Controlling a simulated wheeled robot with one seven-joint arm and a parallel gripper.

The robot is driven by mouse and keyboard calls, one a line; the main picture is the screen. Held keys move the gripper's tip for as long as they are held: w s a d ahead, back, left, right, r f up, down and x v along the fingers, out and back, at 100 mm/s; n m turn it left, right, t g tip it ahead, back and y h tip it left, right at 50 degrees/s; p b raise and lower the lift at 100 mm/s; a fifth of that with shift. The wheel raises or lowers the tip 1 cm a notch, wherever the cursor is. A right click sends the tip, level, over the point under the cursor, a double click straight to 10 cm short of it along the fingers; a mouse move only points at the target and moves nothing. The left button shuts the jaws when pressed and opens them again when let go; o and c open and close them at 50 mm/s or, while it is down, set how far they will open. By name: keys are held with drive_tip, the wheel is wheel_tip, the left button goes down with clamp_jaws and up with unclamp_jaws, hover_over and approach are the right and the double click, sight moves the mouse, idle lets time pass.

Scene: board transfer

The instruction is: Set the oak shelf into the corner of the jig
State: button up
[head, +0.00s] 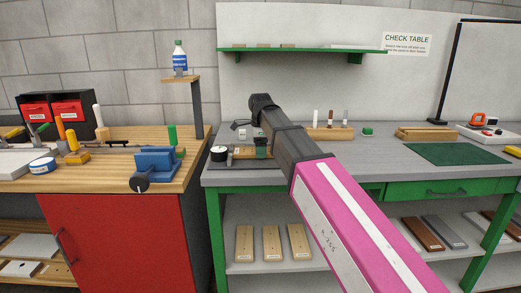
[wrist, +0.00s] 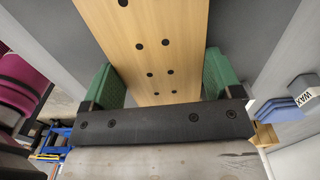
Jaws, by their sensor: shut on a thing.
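The oak shelf (wrist: 155,50) is a light wood board with several dark holes. In the wrist view it runs from the top edge down to my gripper (wrist: 160,80), between the two green finger pads. My gripper is shut on it. I cannot tell whether the board touches the table. I cannot make out the jig's corner clearly in either view.
The grey check table (head: 385,160) has a green mat (head: 455,153) at right and a wooden block (head: 425,133) behind it. A black round thing (head: 219,153) is near the left edge. A workbench with a blue vise (head: 155,160) stands left. A green wall shelf (head: 300,51) hangs above.

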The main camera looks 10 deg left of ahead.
drive_tip(key=shift+a, duration=0.2)
idle(0.5)
drive_tip(key=o, duration=0.8)
wheel_tip(320, 180, up, 11)
drive_tip(key=shift+f, duration=0.1)
drive_tip(key=shift+w, duration=0.1)
